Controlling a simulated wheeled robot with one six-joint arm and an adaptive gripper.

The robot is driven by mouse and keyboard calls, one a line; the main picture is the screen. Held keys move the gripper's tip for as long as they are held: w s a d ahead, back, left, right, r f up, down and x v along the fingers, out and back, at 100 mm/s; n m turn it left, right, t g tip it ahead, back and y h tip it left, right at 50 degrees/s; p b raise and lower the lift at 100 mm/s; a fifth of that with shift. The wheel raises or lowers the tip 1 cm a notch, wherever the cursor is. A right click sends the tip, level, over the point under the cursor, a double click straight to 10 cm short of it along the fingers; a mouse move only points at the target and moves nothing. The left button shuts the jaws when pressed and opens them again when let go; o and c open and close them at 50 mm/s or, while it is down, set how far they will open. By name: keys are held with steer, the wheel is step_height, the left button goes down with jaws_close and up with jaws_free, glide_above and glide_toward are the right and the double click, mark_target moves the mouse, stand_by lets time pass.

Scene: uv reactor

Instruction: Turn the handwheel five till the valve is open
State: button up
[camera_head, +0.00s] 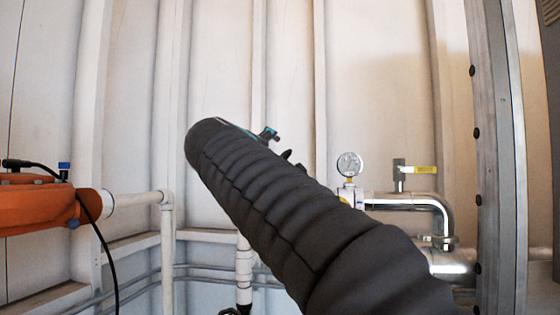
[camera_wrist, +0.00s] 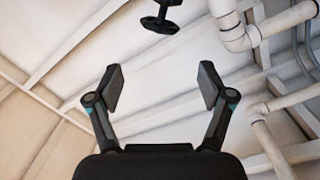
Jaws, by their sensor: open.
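My gripper (camera_wrist: 161,87) is open and empty in the wrist view, its two dark finger pads wide apart. A small black fitting (camera_wrist: 160,22) with a short stem and a crossbar shows beyond the fingers at the top edge, apart from them. It may be a handwheel seen from the side, but I cannot tell, and no number is readable. In the head view, my dark sleeved arm covers the middle, and only bits of my gripper show past its far end. A dark curved piece (camera_head: 229,311) at the bottom edge is cut off and unclear.
White pipes (camera_wrist: 238,38) run at the upper right of the wrist view. In the head view, an orange machine (camera_head: 38,207) with a black cable is at left. A pressure gauge (camera_head: 349,164), a yellow-tagged valve lever (camera_head: 419,170) and a metal post (camera_head: 500,160) are at right.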

steer(key=w+d+m+p, duration=0.3)
steer(key=w+p, duration=0.1)
steer(key=w, duration=0.9)
steer(key=shift+w+d, duration=0.2)
steer(key=shift+d, duration=0.1)
steer(key=shift+f, duration=0.1)
steer(key=c, duration=0.8)
steer(key=shift+d+p, duration=0.1)
steer(key=shift+p, duration=0.25)
